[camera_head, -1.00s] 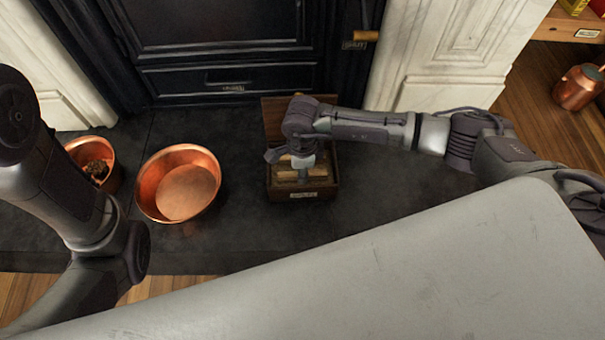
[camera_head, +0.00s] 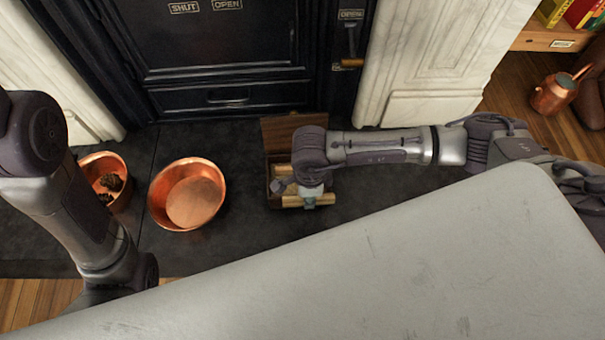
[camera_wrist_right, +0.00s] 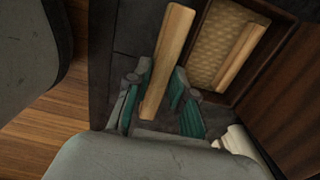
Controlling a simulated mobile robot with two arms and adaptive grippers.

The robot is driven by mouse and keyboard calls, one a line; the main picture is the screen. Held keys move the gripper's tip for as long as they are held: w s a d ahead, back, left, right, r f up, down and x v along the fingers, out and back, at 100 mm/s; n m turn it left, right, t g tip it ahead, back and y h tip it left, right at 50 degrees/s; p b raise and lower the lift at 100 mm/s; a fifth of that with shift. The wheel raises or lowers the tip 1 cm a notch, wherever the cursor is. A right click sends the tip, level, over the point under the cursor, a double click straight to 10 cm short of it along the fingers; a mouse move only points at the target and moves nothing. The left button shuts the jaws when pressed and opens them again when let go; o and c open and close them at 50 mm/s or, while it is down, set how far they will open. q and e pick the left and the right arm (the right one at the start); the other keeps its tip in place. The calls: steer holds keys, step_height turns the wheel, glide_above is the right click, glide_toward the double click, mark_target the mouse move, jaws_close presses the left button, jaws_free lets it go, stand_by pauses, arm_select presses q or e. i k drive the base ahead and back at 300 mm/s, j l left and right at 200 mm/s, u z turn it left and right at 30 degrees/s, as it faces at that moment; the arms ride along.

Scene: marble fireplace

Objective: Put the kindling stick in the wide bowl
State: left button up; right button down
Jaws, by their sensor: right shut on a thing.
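A pale wooden kindling stick (camera_head: 322,199) is held in my right gripper (camera_head: 311,196), across the front of the small wooden box. In the right wrist view the stick (camera_wrist_right: 168,55) stands between the two green-padded fingers of the gripper (camera_wrist_right: 157,98), which is shut on it. The wide bowl (camera_head: 160,207) is shallow copper and looks empty, standing on the dark hearth left of the box and apart from the gripper. My left arm comes in at the left edge; its gripper is out of view.
The box (camera_head: 275,187) has its lid (camera_head: 285,131) raised at the back, and another stick (camera_wrist_right: 242,57) lies inside. A smaller copper pot (camera_head: 122,192) with pinecones stands left of the bowl. The black stove (camera_head: 225,60) is behind. Hearth between bowl and box is clear.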

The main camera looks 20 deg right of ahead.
mark_target(194, 202)
steer(key=i+j, duration=0.1)
steer(key=j, duration=0.4)
steer(key=i+j, duration=0.1)
steer(key=j, duration=0.95)
steer(key=i, duration=0.05)
